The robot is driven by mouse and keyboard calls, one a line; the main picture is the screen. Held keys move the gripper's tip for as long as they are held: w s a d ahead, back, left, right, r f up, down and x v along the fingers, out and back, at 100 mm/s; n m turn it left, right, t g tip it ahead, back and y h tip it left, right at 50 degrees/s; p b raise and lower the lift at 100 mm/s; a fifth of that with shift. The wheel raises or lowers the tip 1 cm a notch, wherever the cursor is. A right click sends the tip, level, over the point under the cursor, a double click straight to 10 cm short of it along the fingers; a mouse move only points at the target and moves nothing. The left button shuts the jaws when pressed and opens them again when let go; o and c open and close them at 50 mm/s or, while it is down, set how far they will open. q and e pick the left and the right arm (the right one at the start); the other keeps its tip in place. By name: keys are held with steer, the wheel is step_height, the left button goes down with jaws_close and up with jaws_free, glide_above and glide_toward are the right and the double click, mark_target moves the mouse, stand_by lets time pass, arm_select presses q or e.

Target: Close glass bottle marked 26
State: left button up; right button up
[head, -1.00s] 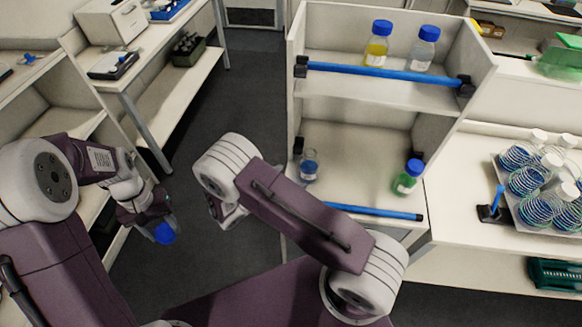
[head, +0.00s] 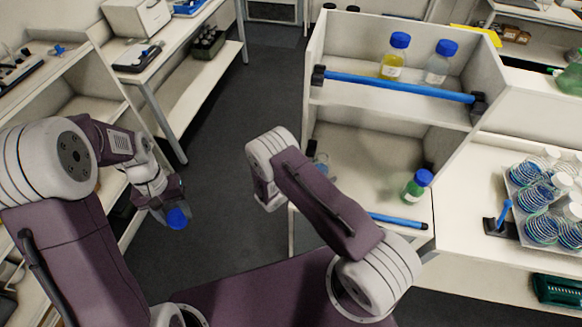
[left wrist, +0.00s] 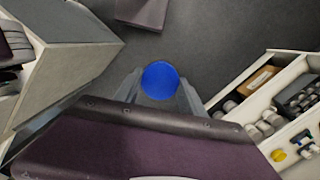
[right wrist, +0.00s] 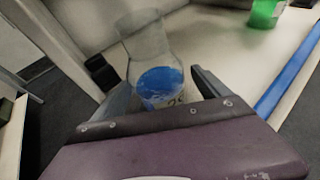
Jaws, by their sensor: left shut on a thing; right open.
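An uncapped clear glass bottle with blue liquid (right wrist: 160,82) stands on the lower shelf. Its label (right wrist: 172,101) shows a 2 and a second digit that is hard to read. In the head view this bottle (head: 320,164) is partly hidden by my right arm. My right gripper (right wrist: 163,92) is open, with its fingers on either side of the bottle; contact cannot be told. In the head view my right gripper is hidden. My left gripper (head: 172,207) is shut on a blue cap (head: 178,219), held over the floor away from the shelf. The cap also shows between its fingers (left wrist: 160,80).
A capped green-liquid bottle (head: 417,185) stands right on the lower shelf. Capped yellow (head: 395,56) and clear (head: 440,62) bottles stand above. Blue bars (head: 398,88) cross the shelf fronts. A rack of dishes (head: 520,175) is on the right bench. The aisle floor (head: 225,130) is clear.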

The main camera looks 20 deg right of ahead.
mark_target(321, 165)
steer(key=shift+w+d+f, duration=0.1)
steer(key=shift+d, duration=0.1)
steer(key=shift+a, duration=0.1)
